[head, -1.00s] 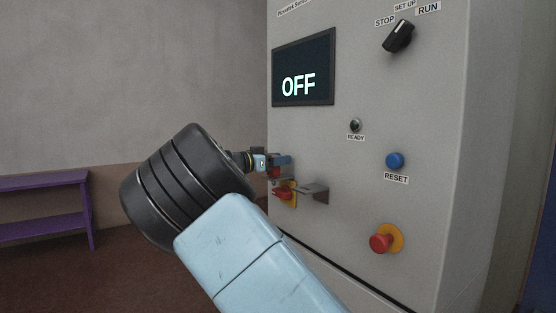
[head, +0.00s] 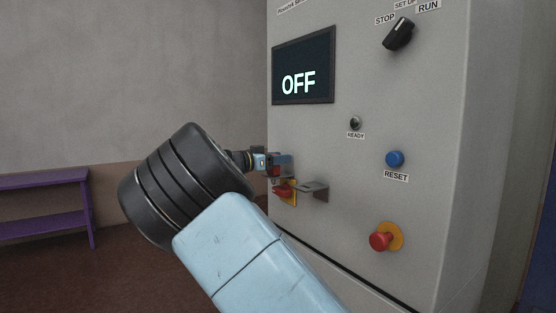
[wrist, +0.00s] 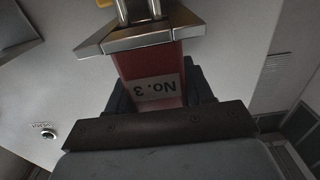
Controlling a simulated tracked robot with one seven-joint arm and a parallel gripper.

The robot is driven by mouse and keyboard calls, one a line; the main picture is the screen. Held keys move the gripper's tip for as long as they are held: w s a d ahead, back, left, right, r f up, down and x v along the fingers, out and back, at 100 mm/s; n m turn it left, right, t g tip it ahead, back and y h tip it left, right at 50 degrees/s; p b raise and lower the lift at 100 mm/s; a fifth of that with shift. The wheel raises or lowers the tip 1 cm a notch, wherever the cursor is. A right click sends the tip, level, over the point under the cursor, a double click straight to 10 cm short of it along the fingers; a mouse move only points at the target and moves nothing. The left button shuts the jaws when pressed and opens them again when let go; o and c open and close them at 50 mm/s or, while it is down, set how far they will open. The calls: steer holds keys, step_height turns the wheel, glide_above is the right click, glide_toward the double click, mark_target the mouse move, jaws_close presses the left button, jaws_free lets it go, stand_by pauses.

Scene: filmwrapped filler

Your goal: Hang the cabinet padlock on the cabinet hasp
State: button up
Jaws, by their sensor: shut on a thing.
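The cabinet padlock (wrist: 150,75) has a red body with an upside-down "No. 3" label and a silver shackle (wrist: 138,10) at the top of the wrist view. A flared silver metal piece (wrist: 140,38) lies between body and shackle; I cannot tell whether it belongs to the padlock. My gripper (head: 284,164) is shut on the padlock body, close to the cabinet front; its dark jaws flank the body in the wrist view (wrist: 158,95). In the head view, a red handle on a yellow plate (head: 285,191) is just below the gripper. Whether the shackle touches a hasp is unclear.
A grey bracket (head: 316,187) juts from the cabinet (head: 430,120) right of the red handle. The cabinet also bears an OFF screen (head: 303,70), a selector knob (head: 398,34), a blue button (head: 395,159) and a red button (head: 382,241). A purple shelf (head: 45,182) stands left.

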steer(key=shift+f, duration=0.25)
steer(key=o, duration=0.9)
steer(key=shift+c, duration=0.2)
steer(key=o, duration=0.4)
steer(key=shift+r, duration=0.1)
steer(key=shift+c, duration=0.2)
steer(key=shift+a, duration=0.1)
